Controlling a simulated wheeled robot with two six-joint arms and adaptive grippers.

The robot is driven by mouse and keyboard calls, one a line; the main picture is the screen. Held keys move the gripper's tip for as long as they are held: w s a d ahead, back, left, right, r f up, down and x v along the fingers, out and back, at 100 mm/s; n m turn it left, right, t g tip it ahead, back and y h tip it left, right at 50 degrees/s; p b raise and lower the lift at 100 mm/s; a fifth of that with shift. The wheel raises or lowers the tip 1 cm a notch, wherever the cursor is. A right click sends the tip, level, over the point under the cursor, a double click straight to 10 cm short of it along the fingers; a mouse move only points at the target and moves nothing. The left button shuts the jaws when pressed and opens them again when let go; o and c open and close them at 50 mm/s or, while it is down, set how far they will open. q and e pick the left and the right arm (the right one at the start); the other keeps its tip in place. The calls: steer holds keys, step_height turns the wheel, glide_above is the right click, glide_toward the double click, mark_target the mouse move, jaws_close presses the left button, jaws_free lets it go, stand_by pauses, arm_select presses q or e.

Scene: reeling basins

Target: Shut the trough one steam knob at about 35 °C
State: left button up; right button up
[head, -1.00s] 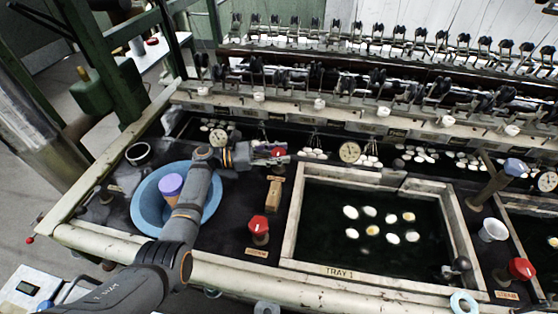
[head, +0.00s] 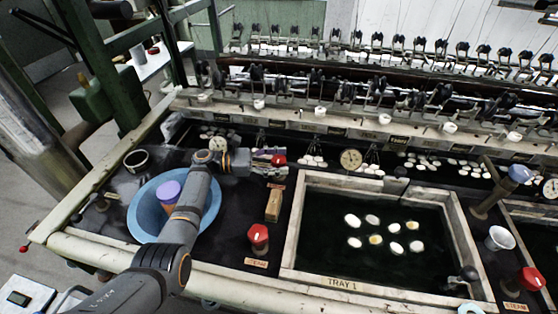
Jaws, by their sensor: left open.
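A red knob (head: 278,160) stands at the back of the dark deck, left of the tray marked TRAY 1 (head: 372,286). My left gripper (head: 282,169) is open right beside this knob; whether its fingers touch it I cannot tell. A second red knob (head: 259,234), with a label reading STEAM (head: 256,263), stands nearer the front, clear of the gripper. Round dials (head: 351,159) sit at the back of the basins; another dial (head: 218,144) is behind my left wrist. Their readings are too small to make out. My right gripper is not in view.
A blue basin (head: 146,222) with a purple-topped cup (head: 167,190) lies under my left arm. A wooden block (head: 273,205) stands between the two knobs. White cocoons (head: 372,220) float in the tray. Another red knob (head: 530,279) and a white cup (head: 499,238) are at right.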

mark_target(279, 159)
arm_select(q)
step_height(279, 159, up, 10)
stand_by(0.6)
stand_by(0.8)
